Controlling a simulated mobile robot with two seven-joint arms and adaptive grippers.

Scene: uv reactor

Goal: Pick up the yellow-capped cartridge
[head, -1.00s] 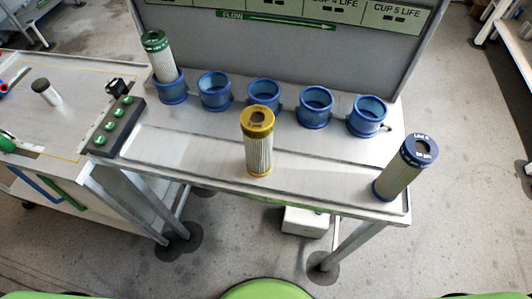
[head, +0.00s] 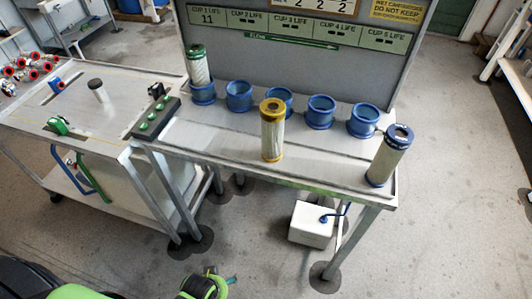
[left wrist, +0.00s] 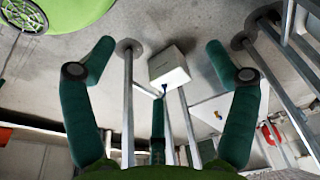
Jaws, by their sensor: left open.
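The yellow-capped cartridge (head: 272,130) stands upright on the grey bench's front strip, in front of the row of blue cups. It has a pale pleated body and a yellow top ring. My left gripper (left wrist: 158,55) shows in the left wrist view with its two dark green fingers spread wide and nothing between them. It points at the floor and bench legs, and the cartridge is not in that view. A green and black part of my own arm (head: 205,284) shows at the bottom of the head view, well apart from the cartridge. My right gripper is not seen.
A green-capped cartridge (head: 198,66) sits in the leftmost blue cup (head: 203,93); the other cups look empty. A blue-capped cartridge (head: 390,155) stands at the bench's right end. A green-button box (head: 156,118) is at left. A white box (head: 312,222) sits below the bench.

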